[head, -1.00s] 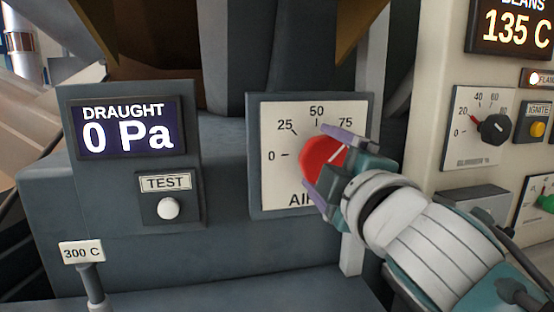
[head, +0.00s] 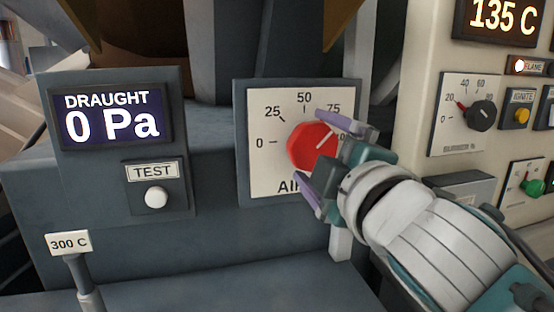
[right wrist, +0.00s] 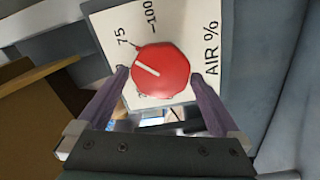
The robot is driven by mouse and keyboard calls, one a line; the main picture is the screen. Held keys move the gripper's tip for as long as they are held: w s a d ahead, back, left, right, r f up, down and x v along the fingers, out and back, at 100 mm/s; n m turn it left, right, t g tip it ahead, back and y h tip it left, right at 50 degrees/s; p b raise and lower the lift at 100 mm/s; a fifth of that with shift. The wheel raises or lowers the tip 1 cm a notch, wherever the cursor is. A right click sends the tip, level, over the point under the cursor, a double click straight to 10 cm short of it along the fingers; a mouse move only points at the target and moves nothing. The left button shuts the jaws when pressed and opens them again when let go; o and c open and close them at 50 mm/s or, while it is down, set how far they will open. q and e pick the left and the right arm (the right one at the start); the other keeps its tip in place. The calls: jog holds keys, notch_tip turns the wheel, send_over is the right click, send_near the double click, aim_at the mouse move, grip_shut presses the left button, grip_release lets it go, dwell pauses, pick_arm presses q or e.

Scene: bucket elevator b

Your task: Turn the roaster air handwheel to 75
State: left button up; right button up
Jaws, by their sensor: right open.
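The red roaster air handwheel (head: 308,148) sits on a white square dial marked AIR (head: 263,180). Its white pointer line slants up and right in the head view, towards the 75 mark; the exact reading is hard to tell at this angle. My right gripper (head: 311,149) is open in front of the handwheel, one finger above right and one below left. In the right wrist view the handwheel (right wrist: 165,82) shows between and beyond the spread fingertips (right wrist: 160,76), with gaps at both sides. The 100 mark is partly hidden in the head view. My left gripper is not in view.
Left of the dial, a grey panel carries a draught display (head: 110,118) reading 0 Pa and a white TEST button (head: 156,197). A 300 C lever (head: 78,262) stands lower left. At right, a cream panel holds a black knob (head: 481,115) and a green knob (head: 532,187).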

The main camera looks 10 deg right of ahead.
jog(key=s, duration=0.8)
jog(key=shift+d+b, duration=0.15)
jog(key=shift+b, duration=0.15)
jog(key=s+d+f+m+g+h+p, duration=0.25)
jog(key=s+d+f+m+g, duration=0.25)
jog(key=s+f+m+g, duration=0.5)
jog(key=s+a+m+g+y+p, duration=0.25)
jog(key=s+g+p, duration=0.2)
jog(key=s, duration=0.85)
notch_tip(320, 180, up, 35)
jog(key=d+p, duration=0.1)
jog(key=p, duration=3.4)
